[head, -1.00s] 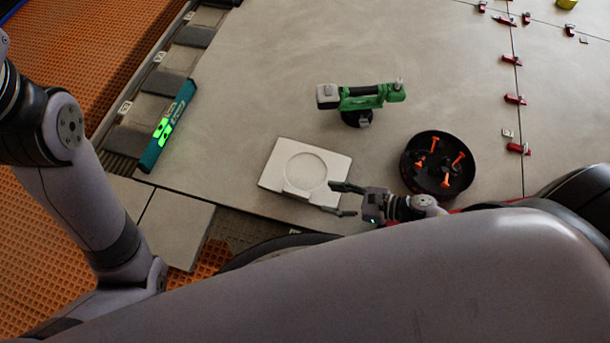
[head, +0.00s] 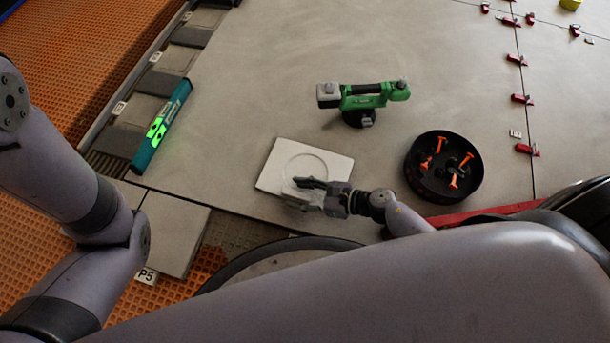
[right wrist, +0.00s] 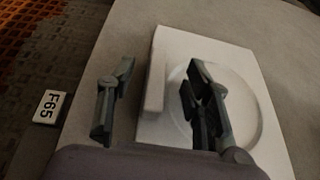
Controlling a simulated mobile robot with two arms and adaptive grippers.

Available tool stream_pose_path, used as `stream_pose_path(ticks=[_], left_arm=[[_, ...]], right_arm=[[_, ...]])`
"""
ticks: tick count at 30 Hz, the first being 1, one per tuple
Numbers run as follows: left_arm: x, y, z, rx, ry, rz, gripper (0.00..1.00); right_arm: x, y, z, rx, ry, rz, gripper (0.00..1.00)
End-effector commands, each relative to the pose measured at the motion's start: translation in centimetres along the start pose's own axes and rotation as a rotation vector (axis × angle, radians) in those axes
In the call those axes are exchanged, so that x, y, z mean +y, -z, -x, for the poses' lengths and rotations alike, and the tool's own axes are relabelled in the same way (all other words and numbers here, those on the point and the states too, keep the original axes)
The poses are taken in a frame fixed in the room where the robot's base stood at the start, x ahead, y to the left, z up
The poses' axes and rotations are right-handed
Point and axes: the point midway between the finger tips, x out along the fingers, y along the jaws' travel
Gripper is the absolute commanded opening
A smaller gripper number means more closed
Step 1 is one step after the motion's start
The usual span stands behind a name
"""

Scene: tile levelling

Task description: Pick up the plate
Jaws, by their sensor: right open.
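The plate (head: 277,158) is a pale, nearly square slab with a round recess, lying flat on the large grey tiled floor. It also shows in the right wrist view (right wrist: 185,50), with a raised bar along its near edge. My right gripper (head: 297,191) is open over the plate's near edge. In the right wrist view my right gripper (right wrist: 155,80) has one finger over the round recess and the other outside the plate's edge, with the raised bar between them. I cannot tell whether the fingers touch it. My left arm shows at the left, but its gripper is out of view.
A green power tool (head: 362,100) stands behind the plate. A black round tub (head: 417,184) with orange pieces is to the right. A teal level (head: 162,125) lies at the left. Red clips (head: 521,99) line a tile joint. A label (right wrist: 48,107) lies beside the plate.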

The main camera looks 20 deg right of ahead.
Motion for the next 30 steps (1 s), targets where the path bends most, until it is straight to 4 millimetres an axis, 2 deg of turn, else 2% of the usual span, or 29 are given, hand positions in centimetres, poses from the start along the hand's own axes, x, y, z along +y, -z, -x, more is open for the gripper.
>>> stream_pose_path(ticks=[4, 24, 30], left_arm=[[-0.01, -0.02, -0.05, 0.000, 0.000, 0.000, 0.40], [0.01, 0.00, -0.04, 0.000, 0.000, 0.001, 0.40], [0.01, -0.02, -0.04, 0.000, 0.000, 0.001, 0.40]], right_arm=[[0.01, -0.03, 0.04, 0.000, 0.000, 0.000, 0.45], [0.02, -0.02, 0.07, 0.000, 0.000, -0.001, 0.00], [0.00, -0.06, 0.07, -0.001, 0.000, -0.001, 0.00]])
